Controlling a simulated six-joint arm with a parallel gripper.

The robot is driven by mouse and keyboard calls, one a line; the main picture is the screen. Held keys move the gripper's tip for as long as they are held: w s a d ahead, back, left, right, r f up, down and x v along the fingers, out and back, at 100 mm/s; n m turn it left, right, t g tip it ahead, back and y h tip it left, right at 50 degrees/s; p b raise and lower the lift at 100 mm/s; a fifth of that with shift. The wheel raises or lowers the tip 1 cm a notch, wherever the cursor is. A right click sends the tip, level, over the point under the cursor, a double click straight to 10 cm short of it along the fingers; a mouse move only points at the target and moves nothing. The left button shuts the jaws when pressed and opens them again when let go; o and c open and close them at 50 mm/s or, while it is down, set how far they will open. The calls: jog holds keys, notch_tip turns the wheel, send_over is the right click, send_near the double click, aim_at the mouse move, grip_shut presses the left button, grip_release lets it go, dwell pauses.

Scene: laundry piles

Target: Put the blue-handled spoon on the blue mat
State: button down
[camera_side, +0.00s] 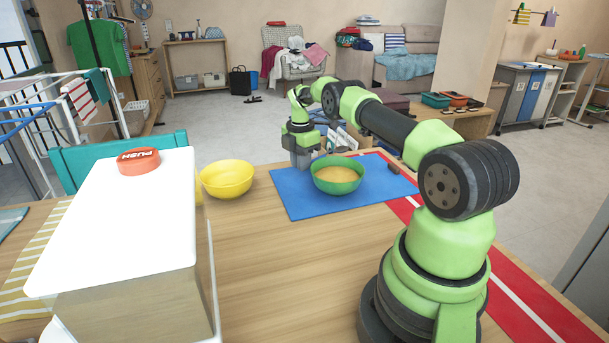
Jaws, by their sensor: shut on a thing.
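The blue mat (300,204) lies flat on the wooden table, with a green bowl (337,187) of yellowish contents on it. My gripper (303,164) points down at the mat's far left part, just behind and left of the green bowl. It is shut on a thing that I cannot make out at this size. I cannot pick out the blue-handled spoon anywhere. I cannot tell whether the fingertips touch the mat.
A yellow bowl (227,179) stands left of the mat. A large white-lidded bin (120,225) with an orange PUSH button fills the left front. A small dark object (393,168) lies at the mat's right side, near a red runner (520,290). The table's front middle is clear.

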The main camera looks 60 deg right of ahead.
aim_at(301, 183)
jog(key=shift+f, duration=2)
jog(key=c, duration=1.4)
grip_release()
jog(key=shift+r, duration=0.15)
